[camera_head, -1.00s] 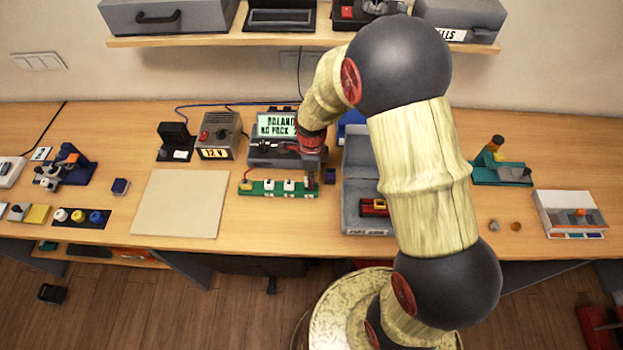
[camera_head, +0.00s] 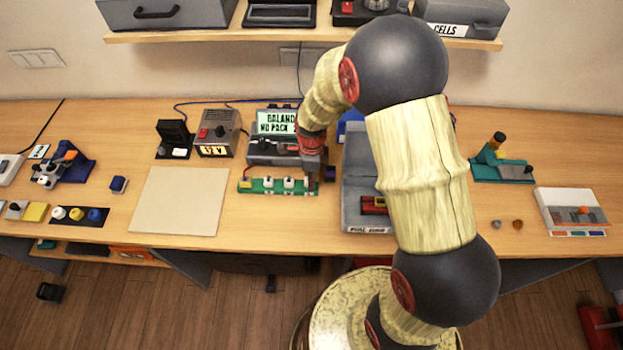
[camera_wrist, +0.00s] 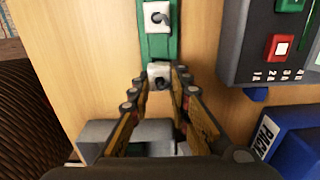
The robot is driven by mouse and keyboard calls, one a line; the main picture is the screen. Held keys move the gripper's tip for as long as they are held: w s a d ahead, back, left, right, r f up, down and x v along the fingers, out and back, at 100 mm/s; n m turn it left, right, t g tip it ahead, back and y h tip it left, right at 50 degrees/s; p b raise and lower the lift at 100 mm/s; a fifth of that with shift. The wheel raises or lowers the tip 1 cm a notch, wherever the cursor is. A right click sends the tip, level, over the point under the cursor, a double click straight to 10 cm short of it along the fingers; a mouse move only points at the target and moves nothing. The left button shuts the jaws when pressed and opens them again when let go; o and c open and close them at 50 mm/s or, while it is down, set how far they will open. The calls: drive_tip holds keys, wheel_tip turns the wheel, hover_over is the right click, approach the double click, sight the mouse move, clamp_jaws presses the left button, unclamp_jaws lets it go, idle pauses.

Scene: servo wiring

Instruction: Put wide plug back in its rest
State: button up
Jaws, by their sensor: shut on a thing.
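A green strip (camera_head: 280,191) with white blocks along it lies on the desk in front of the grey balancer. It runs up the middle of the wrist view (camera_wrist: 157,45). My gripper (camera_head: 310,184) is low over the strip's right end. In the wrist view my gripper (camera_wrist: 160,77) has its two fingertips closed on either side of a white block (camera_wrist: 159,70) with a dark centre, seemingly the wide plug. It is at the strip's end; whether it is fully seated I cannot tell. Another white block (camera_wrist: 156,17) sits farther along the strip.
The grey balancer (camera_head: 272,150) stands just behind the strip. A grey tray (camera_head: 360,215) is close on the right, partly hidden by my arm. A bare beige mat (camera_head: 180,200) lies to the left.

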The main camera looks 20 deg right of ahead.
drive_tip(key=shift+f, duration=0.35)
drive_tip(key=o, duration=1)
drive_tip(key=shift+o, duration=0.2)
drive_tip(key=shift+r, duration=0.15)
wheel_tip(320, 180, up, 12)
